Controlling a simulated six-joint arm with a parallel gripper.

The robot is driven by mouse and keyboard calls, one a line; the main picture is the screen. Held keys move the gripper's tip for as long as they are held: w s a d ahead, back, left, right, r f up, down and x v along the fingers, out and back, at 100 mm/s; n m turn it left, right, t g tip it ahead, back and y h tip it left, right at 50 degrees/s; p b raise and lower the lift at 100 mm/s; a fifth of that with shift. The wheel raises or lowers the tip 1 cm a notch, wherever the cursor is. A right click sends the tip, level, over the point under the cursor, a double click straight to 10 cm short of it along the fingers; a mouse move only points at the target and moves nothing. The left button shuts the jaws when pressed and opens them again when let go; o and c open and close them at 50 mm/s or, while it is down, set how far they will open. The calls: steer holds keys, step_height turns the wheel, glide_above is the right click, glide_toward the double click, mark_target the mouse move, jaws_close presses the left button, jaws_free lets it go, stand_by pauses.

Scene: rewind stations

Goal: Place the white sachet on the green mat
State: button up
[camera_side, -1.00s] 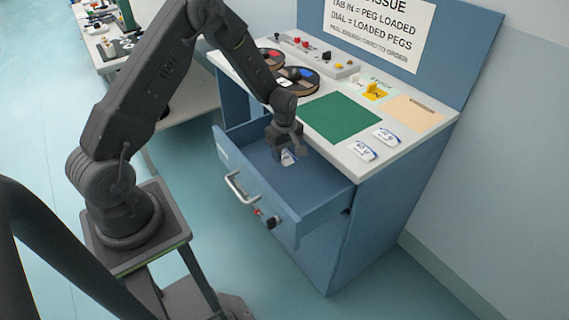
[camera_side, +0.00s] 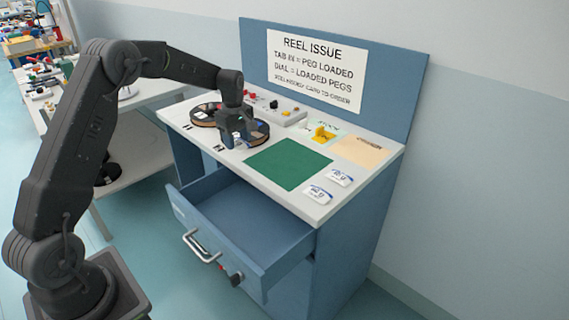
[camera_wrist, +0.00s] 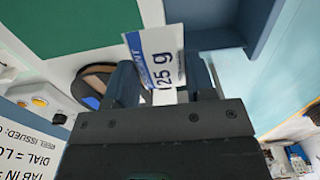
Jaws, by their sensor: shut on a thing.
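My gripper (camera_side: 236,142) is shut on a white sachet (camera_wrist: 158,52) with a blue band and "25 g" print, clear in the wrist view. In the side view my gripper is above the worktop, in front of the reels and left of the green mat (camera_side: 287,165). The held sachet is hard to make out there. The mat is bare and also fills the upper left of the wrist view (camera_wrist: 75,22). Two other white and blue sachets, one nearer (camera_side: 317,194) and one farther (camera_side: 340,177), lie on the worktop right of the mat.
The drawer (camera_side: 235,222) stands open below the worktop and its visible floor is empty. Dark reels (camera_side: 203,115) sit at the worktop's left. A switch box (camera_side: 284,112), a yellow block (camera_side: 324,133) and a beige pad (camera_side: 361,151) lie along the back, below the sign board.

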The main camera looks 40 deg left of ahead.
steer(key=w+a+r, duration=0.2)
steer(key=a+r, duration=0.1)
steer(key=a, duration=0.1)
glide_above(272, 160)
step_height(272, 160, down, 7)
steer(key=shift+r, duration=0.2)
steer(key=shift+f, duration=2.05)
steer(key=shift+f, duration=0.15)
steer(key=o, duration=0.9)
